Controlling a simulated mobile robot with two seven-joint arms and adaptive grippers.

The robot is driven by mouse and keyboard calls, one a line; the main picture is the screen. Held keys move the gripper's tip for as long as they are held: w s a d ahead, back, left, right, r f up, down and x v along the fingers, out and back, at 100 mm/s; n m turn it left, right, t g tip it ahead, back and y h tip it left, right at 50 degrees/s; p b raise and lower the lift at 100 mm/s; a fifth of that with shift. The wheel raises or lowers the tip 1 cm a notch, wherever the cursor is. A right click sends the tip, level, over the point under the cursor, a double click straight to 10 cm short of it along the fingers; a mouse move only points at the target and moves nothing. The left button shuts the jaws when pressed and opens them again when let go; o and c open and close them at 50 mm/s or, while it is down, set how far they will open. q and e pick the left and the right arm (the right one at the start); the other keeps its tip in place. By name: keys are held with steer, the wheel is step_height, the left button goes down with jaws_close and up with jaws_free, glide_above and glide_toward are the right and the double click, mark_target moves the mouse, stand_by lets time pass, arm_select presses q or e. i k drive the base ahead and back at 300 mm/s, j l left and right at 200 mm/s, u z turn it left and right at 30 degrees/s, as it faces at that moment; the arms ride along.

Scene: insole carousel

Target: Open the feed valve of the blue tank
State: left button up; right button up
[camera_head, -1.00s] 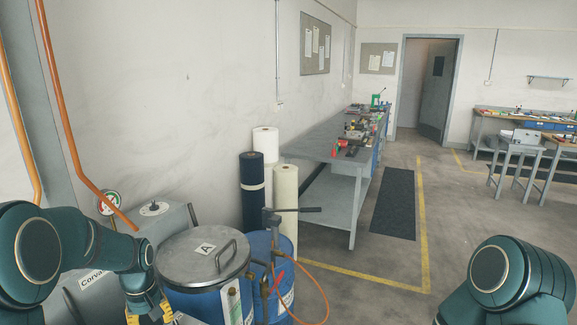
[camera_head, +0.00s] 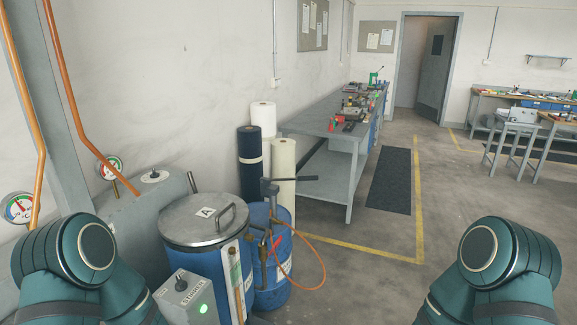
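A blue tank (camera_head: 205,270) with a grey metal lid (camera_head: 205,219) marked "A" stands low in the left middle, and a sight tube runs up its right front. A second blue drum (camera_head: 268,292) stands behind it to the right, with a dark hand pump on top. Brass fittings with a small reddish handle (camera_head: 277,242) sit between the two, joined to an orange hose; whether this valve is open or shut cannot be told. Only the upper parts of my arms show at the lower left and lower right. Both grippers are out of the picture.
A grey control box (camera_head: 187,299) with a knob and a lit green light stands before the tank. A grey machine (camera_head: 145,225) and gauges are at the left. Rolls (camera_head: 283,170) and a long workbench (camera_head: 350,180) stand behind.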

mark_target(269, 252)
steer(key=i+l, duration=0.45)
steer(key=i, duration=0.15)
steer(key=i+l, duration=0.45)
steer(key=i, duration=0.15)
steer(key=i+l, duration=0.45)
steer(key=i, duration=0.2)
